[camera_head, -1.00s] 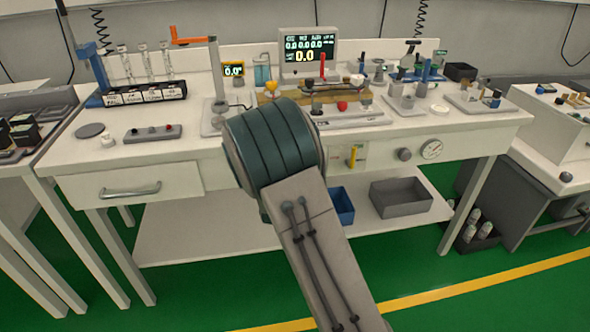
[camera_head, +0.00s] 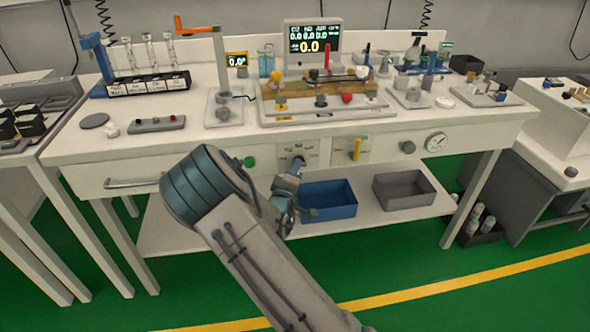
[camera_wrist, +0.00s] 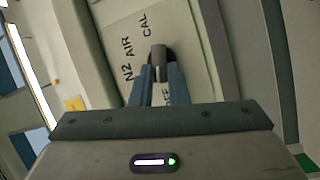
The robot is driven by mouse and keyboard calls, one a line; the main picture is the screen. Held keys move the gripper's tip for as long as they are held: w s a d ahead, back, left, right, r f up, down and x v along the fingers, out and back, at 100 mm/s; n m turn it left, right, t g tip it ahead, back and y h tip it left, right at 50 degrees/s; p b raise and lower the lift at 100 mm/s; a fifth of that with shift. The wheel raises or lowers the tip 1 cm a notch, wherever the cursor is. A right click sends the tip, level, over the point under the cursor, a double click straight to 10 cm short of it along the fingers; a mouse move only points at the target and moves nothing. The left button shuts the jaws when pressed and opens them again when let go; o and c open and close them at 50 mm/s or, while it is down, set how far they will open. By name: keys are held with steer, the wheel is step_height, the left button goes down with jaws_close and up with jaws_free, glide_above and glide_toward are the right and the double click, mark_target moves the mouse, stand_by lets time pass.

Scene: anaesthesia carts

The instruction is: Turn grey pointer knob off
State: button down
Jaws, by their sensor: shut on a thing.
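The grey pointer knob (camera_wrist: 161,53) sits on a pale panel (camera_wrist: 119,22) on the bench front. In the wrist view its dark grey body shows between my fingertips. My gripper (camera_wrist: 160,72) is shut on it, one blue-grey finger on each side. The labels N2, AIR and CAL are printed around the knob. Another label is mostly hidden behind the fingers. Which label the pointer faces I cannot tell. In the head view my gripper (camera_head: 296,168) reaches up to the panel from below and hides most of the knob.
A green button (camera_head: 250,162) and a drawer handle (camera_head: 133,183) lie left. A blue bin (camera_head: 328,200) stands on the shelf below.

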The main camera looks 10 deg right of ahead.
steer(key=shift+w+r+n+t, duration=0.15)
steer(key=shift+n+t, duration=0.15)
steer(key=shift+n, duration=0.2)
steer(key=c, duration=1.4)
jaws_free()
steer(key=shift+a+r, duration=0.1)
steer(key=v, duration=1.3)
steer(key=shift+s+f+p, duration=0.25)
steer(key=shift+s+p, duration=0.05)
steer(key=shift+s, duration=0.05)
